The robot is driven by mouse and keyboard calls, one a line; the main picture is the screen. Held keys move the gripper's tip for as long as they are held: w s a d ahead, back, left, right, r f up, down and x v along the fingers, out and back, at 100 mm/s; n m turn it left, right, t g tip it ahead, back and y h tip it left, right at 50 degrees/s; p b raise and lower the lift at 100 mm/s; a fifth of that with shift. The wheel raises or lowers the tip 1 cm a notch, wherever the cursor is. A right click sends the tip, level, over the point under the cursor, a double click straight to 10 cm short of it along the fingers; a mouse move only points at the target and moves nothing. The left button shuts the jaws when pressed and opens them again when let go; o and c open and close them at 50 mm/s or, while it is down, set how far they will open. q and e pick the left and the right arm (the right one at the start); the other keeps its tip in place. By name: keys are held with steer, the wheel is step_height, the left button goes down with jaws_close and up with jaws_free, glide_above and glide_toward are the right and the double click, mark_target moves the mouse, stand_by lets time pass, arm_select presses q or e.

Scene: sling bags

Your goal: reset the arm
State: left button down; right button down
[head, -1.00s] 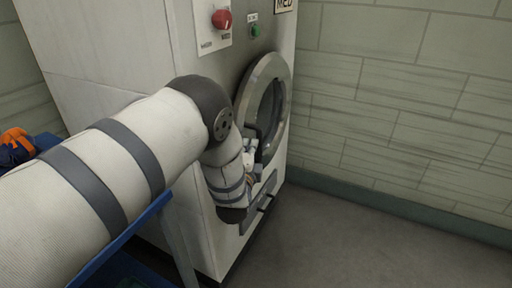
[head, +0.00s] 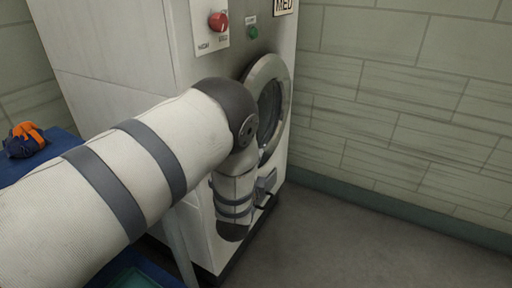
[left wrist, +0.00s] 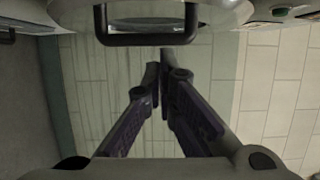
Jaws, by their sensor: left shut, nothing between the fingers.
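My left arm (head: 140,155) comes in from the left in the head view, bent at the elbow, with its forearm hanging down in front of the machine. My right gripper is in neither view.
A metal machine (head: 110,60) with a round glass door (head: 270,110), a red knob (head: 218,21) and a green button (head: 253,33) stands ahead. A blue table (head: 62,143) at left carries an orange and dark blue bag (head: 25,140). Grey floor (head: 350,240) at right is clear.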

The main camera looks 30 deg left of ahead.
arm_select(q)
steer(key=s+d+f+n+g+h, duration=0.1)
steer(key=s+f+n+g, duration=0.25)
steer(key=s+f, duration=0.4)
steer(key=s+f+n+g+h, duration=0.15)
steer(key=s+f+g, duration=0.3)
steer(key=s, duration=0.65)
steer(key=s+d+f+n+g+h, duration=0.1)
steer(key=s+f+n+g, duration=0.2)
steer(key=s+f, duration=0.55)
steer(key=s+d+r+n+g+h, duration=0.1)
steer(key=s+d+n+g, duration=0.1)
steer(key=s, duration=1)
steer(key=s+d+r+n+g+h+p, duration=0.1)
steer(key=s+n+g, duration=0.4)
steer(key=s, duration=0.7)
steer(key=shift+s+d+g, duration=0.35)
steer(key=shift+d+g, duration=0.15)
steer(key=shift+g, duration=0.4)
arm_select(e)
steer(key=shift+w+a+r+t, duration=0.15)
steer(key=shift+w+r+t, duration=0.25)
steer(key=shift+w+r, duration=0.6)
arm_select(q)
steer(key=shift+w, duration=0.1)
